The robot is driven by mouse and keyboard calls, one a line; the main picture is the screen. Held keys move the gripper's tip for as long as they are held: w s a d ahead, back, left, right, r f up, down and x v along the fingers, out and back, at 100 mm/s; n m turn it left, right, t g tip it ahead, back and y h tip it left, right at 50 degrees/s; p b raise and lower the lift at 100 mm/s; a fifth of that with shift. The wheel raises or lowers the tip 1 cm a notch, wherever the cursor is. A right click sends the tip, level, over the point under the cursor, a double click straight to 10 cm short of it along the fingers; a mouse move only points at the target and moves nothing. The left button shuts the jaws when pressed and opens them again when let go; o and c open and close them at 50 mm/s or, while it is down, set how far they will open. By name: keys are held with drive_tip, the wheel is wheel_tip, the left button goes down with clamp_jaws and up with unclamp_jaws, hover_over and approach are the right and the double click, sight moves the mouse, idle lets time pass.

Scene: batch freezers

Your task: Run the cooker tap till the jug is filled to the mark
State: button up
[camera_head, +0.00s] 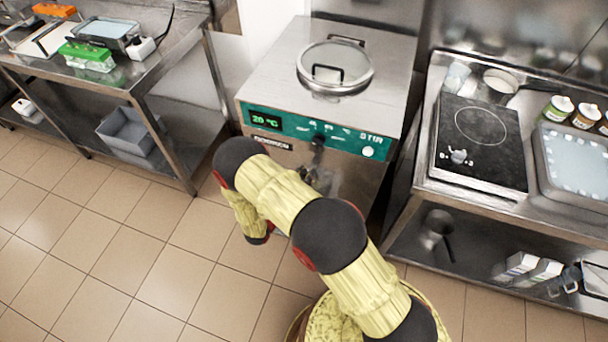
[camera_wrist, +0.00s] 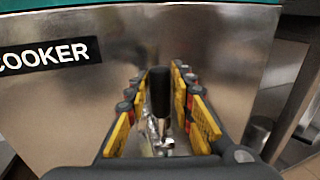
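The steel cooker (camera_head: 268,83) stands in the middle, with a round glass lid and a green panel reading "20 °C" and "STIR". Its front with the COOKER label fills the wrist view (camera_wrist: 48,57). The tap's black handle (camera_wrist: 159,92) stands upright there, with shiny metal (camera_wrist: 163,140) below it. My gripper (camera_wrist: 159,80) is open, its yellow-padded fingers on either side of the handle; I cannot tell whether they touch it. In the head view my arm hides most of the gripper and the area below the tap. I cannot make out the jug or its mark.
A steel table (camera_head: 150,75) with trays stands at the left, a grey bin (camera_head: 128,132) on its lower shelf. At the right, a counter (camera_head: 425,150) carries a black hob (camera_head: 480,140), a pan and a tray (camera_head: 555,192). Tiled floor is clear at the left.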

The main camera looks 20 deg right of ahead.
clamp_jaws()
idle(0.5)
drive_tip(key=s+h+b, duration=0.1)
drive_tip(key=b, duration=0.1)
drive_tip(key=shift+a+f+t+b, duration=0.3)
drive_tip(key=shift+a+f, duration=0.05)
drive_tip(key=shift+a, duration=0.05)
drive_tip(key=shift+s+a+m+t+h+b, duration=0.25)
drive_tip(key=shift+s+m+t+h+b, duration=0.15)
drive_tip(key=shift+b, duration=0.4)
drive_tip(key=shift+s+a+r+h, duration=0.15)
drive_tip(key=shift+h, duration=0.25)
drive_tip(key=shift+o, duration=2.1)
unclamp_jaws()
